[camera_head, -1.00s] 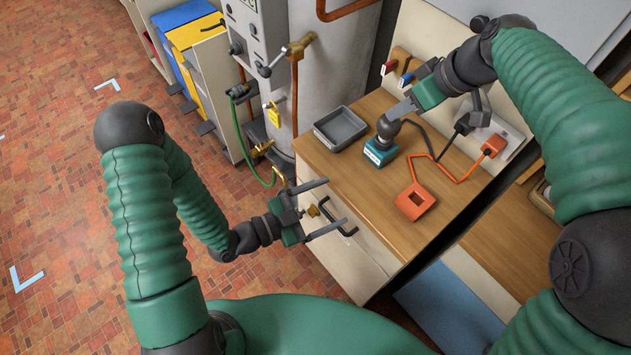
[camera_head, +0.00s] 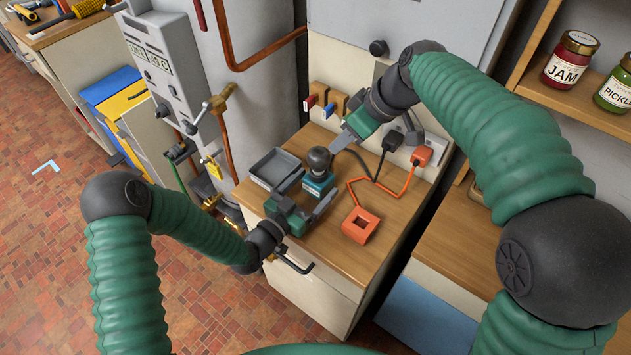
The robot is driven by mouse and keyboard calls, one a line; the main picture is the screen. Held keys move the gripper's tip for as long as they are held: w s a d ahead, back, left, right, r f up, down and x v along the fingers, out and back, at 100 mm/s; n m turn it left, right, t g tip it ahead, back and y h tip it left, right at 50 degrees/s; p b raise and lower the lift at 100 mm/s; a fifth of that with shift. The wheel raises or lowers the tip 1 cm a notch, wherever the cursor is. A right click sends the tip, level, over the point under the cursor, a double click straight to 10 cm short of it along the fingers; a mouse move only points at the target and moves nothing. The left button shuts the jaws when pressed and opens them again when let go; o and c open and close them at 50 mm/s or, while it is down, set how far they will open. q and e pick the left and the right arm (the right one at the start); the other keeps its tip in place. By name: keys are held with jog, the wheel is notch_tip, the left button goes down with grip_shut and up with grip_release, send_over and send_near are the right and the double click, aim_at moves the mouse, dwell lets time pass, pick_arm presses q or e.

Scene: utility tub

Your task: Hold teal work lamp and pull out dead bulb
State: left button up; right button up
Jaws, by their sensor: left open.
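The teal work lamp (camera_head: 319,184) stands upright on the wooden worktop, with a dark rounded bulb (camera_head: 319,157) on top. My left gripper (camera_head: 318,183) is open; its two fingers point at the lamp's base, one toward each side of it. I cannot tell whether they touch it. My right gripper (camera_head: 334,149) is up beside the bulb, coming from the upper right, with its finger tip at or very near the bulb. It is seen from the side, so its opening and any contact are hidden.
A grey tray (camera_head: 262,182) lies left of the lamp. An orange square box (camera_head: 361,225) sits to the right, its orange cable running to an orange plug (camera_head: 422,155) at the wall. Jars (camera_head: 570,60) stand on a shelf at upper right.

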pick_arm(q)
jog(key=shift+x, duration=0.9)
jog(key=shift+a+r, duration=0.1)
jog(key=shift+a, duration=0.7)
jog(key=shift+c, duration=1.2)
jog(key=shift+d, duration=0.6)
jog(key=c, duration=0.7)
jog(key=shift+c, duration=1.2)
jog(key=shift+a, duration=0.1)
jog(key=c, duration=0.5)
jog(key=shift+a, duration=0.2)
grip_shut()
pick_arm(e)
jog(key=shift+a, duration=0.55)
pick_arm(q)
jog(key=shift+d, duration=0.15)
pick_arm(e)
jog(key=shift+d, duration=0.1)
